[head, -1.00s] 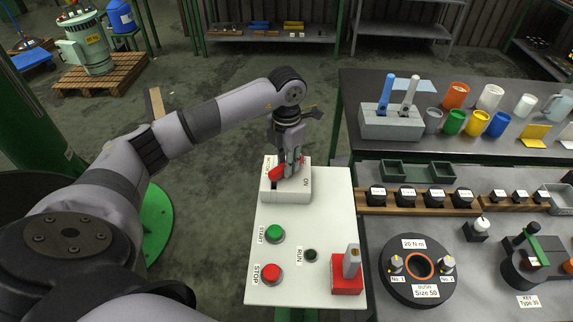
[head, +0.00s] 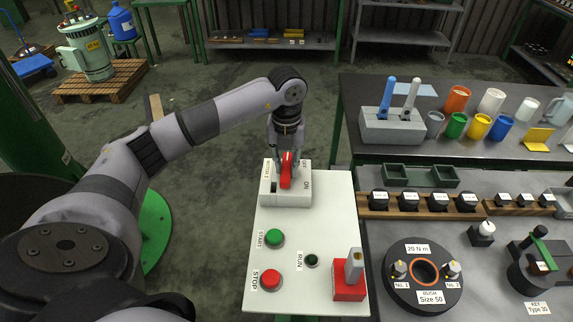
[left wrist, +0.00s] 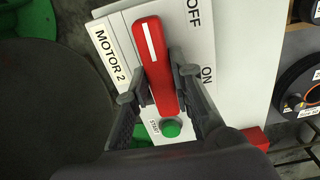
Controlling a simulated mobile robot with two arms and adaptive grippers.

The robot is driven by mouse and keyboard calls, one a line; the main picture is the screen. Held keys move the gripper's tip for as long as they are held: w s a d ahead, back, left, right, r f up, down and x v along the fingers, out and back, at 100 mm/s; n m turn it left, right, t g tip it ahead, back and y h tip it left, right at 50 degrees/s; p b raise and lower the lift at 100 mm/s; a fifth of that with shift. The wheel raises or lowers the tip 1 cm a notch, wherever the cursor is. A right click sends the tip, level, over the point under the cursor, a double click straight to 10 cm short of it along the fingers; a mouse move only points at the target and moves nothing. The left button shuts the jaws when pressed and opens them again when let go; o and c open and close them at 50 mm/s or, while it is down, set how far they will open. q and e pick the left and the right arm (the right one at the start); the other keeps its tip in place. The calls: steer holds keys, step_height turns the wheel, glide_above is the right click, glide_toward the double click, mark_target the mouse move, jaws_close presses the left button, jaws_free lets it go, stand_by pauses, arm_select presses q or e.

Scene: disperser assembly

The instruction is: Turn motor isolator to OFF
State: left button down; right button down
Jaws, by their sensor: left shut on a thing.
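The motor isolator is a pale box (head: 272,196) at the far end of the white panel (head: 318,220), with a red rotary handle (head: 286,171) on top. My left gripper (head: 287,158) is over the box and shut on the handle. In the left wrist view the red handle (left wrist: 158,75) lies between the two fingers (left wrist: 160,88), its white stripe toward the top of the picture. The OFF and ON marks are to its right and a MOTOR 2 label to its left. The handle's pivot is hidden. My right gripper is not in view.
A green START button (head: 274,237), a red STOP button (head: 271,279), a small RUN lamp (head: 311,260) and a red block with a grey lever (head: 350,280) are on the same panel. A bench (head: 395,171) with cups and fixtures stands to the right.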

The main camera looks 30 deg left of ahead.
mark_target(286, 166)
arm_select(q)
steer(key=shift+w+r+n, duration=0.1)
steer(key=shift+n, duration=0.2)
steer(key=c, duration=1.4)
jaws_free()
step_height(286, 166, up, 12)
